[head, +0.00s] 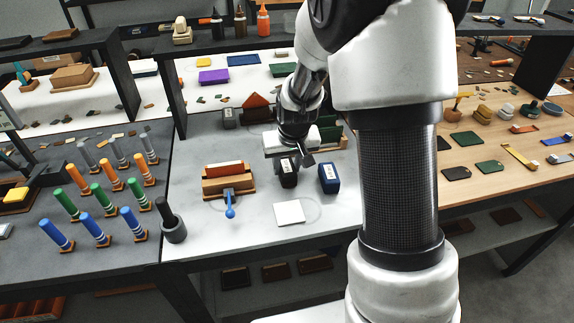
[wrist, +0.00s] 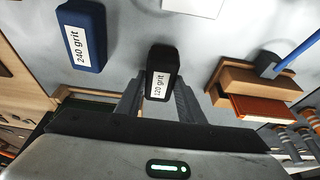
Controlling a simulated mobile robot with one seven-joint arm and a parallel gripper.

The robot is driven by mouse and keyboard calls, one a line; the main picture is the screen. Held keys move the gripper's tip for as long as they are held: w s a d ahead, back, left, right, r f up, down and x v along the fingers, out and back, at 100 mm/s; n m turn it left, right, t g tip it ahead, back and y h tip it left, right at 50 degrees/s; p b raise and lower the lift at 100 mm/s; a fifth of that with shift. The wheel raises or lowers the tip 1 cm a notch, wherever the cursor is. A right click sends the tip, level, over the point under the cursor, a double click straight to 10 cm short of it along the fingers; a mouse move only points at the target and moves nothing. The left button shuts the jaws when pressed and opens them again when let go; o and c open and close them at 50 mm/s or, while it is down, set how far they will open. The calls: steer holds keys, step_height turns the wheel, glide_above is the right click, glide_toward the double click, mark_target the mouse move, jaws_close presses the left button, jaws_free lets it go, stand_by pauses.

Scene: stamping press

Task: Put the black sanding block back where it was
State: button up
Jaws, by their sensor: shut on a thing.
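The black sanding block (head: 288,178), labelled "120 grit", is between the fingers of my gripper (head: 293,160) on the pale middle table. In the wrist view the block (wrist: 163,62) stands upright between the two fingers (wrist: 158,100), which are shut on it. I cannot tell whether its base touches the table. A blue sanding block (head: 328,178), labelled "240 grit", stands apart to its right; it is at the upper left in the wrist view (wrist: 81,38).
A white square (head: 290,212) lies in front of the black block. A wooden holder (head: 228,186) with a reddish block and a blue-handled tool (head: 230,208) is to the left. A dark cup with a rod (head: 173,230) stands farther left. A grey block (head: 229,118) stands behind.

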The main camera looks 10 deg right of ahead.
steer(key=shift+f, duration=0.2)
steer(key=o, duration=1.3)
steer(key=shift+r, duration=0.1)
